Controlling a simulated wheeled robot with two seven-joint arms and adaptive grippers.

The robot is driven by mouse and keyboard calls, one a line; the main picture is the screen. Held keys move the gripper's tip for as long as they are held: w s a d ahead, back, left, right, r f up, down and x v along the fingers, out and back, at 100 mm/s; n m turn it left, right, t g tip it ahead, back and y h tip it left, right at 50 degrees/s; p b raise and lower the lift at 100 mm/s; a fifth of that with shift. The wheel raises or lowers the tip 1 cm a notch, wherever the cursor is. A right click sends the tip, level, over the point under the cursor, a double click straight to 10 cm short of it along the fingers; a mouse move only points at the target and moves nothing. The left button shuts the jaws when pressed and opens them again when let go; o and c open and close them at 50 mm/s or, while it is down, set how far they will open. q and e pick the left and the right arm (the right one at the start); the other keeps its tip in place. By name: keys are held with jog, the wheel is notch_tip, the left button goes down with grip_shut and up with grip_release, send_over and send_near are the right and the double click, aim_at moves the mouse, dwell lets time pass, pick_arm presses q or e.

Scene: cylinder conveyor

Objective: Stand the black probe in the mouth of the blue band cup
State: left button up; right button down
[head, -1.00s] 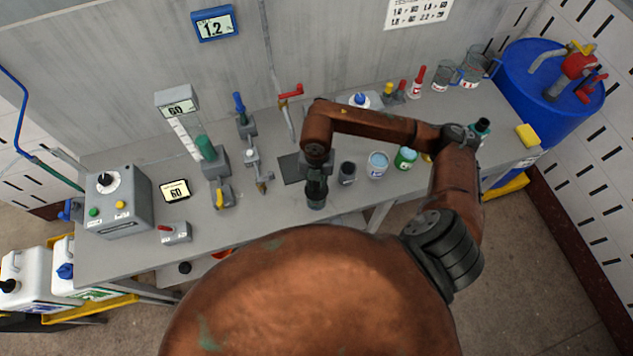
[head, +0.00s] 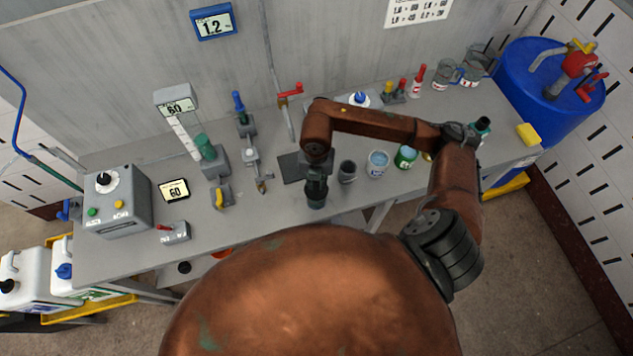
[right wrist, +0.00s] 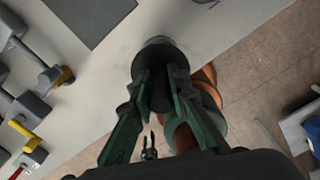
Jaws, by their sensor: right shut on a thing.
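The blue band cup (head: 377,165) stands upright on the bench in the head view, with an open mouth facing up. My right gripper (head: 316,190) hangs low near the bench's front edge, left of the cup and apart from it. In the right wrist view my right gripper (right wrist: 160,92) is shut on a dark cylinder, which appears to be the black probe (right wrist: 158,62). The fingers hide part of it, and in the head view the gripper mostly hides it.
A dark cup (head: 347,174) stands between my right gripper and the blue band cup. A green band cup (head: 405,158) is right of it. A dark mat (head: 291,169) lies behind the gripper. Valves (head: 220,195) and a grey control box (head: 122,205) stand left.

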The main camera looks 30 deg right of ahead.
jog(key=c, duration=1.8)
grip_release()
jog(key=shift+o, duration=0.2)
notch_tip(320, 180, up, 12)
jog(key=shift+s, duration=0.1)
